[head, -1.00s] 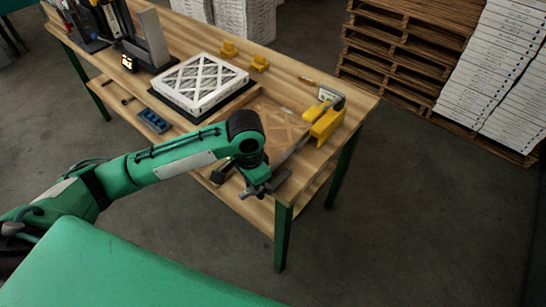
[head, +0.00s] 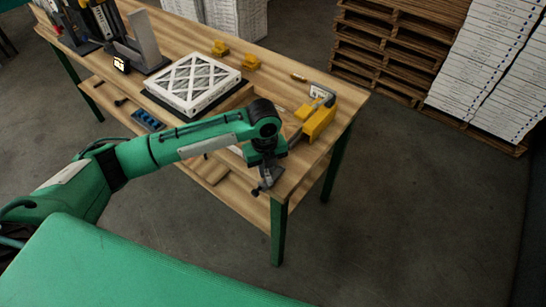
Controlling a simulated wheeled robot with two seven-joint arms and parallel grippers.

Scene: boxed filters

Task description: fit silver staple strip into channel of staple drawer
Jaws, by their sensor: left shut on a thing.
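My left gripper (head: 268,180) is over the near right corner of the workbench, pointing down. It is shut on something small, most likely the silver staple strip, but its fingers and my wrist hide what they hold. A yellow and grey stapler (head: 318,120) lies near the bench's right end, up and right of the gripper. A narrow grey piece (head: 294,138), perhaps the staple drawer, runs from the stapler toward my wrist and is partly hidden. Its channel cannot be made out. My right gripper is not in view.
A white-framed filter (head: 194,83) lies on a dark mat left of my wrist. Two yellow blocks (head: 220,48) (head: 251,63) stand behind it. A grey upright stand (head: 146,40) is at the far left. The bench's right edge (head: 357,107) is close to the stapler.

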